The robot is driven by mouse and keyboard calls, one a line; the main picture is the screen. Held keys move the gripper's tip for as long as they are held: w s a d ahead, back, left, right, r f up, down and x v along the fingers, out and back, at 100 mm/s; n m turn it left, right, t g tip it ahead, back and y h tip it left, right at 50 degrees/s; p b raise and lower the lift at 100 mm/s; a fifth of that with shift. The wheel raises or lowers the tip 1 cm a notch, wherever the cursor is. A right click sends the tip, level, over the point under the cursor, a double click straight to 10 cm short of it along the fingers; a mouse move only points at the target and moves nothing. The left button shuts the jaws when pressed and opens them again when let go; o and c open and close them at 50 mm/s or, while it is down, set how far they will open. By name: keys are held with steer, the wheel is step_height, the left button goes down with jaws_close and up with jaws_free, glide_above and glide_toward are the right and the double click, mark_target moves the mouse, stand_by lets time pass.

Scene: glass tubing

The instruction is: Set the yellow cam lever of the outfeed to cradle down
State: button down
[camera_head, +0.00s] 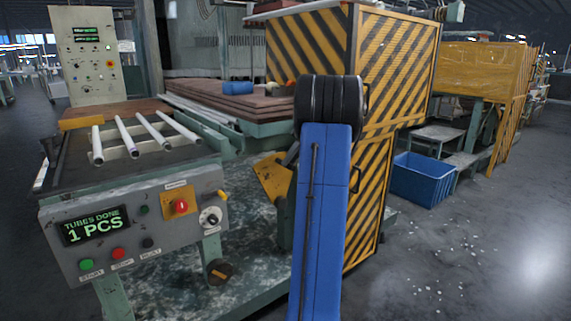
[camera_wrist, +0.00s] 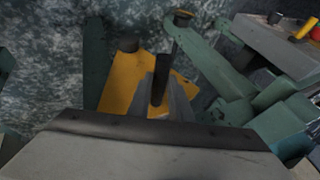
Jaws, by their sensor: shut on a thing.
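The yellow cam lever (camera_head: 270,178) is a flat yellow plate low beside the outfeed frame in the head view. It also shows in the wrist view (camera_wrist: 122,82), with a dark round pivot near its upper left and a dark upright peg (camera_wrist: 161,72). My gripper (camera_wrist: 162,90) has its two grey fingers closed around this peg. In the head view my blue arm hides part of the lever and most of the gripper. The cradle's position cannot be told from these views.
The control box (camera_head: 150,225) with buttons, a red switch and a display reading 1 PCS stands left. Several glass tubes (camera_head: 125,138) lie on the table above it. A striped yellow-black guard (camera_head: 395,70) stands behind my arm. A blue crate (camera_head: 422,180) is on the floor at right.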

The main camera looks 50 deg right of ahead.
steer(key=shift+s+d+f, duration=0.1)
steer(key=shift+d, duration=0.2)
steer(key=c, duration=1.6)
jaws_free()
steer(key=shift+f, duration=0.1)
steer(key=v, duration=1.7)
steer(key=shift+s+d+r, duration=0.1)
steer(key=shift+d+r, duration=0.1)
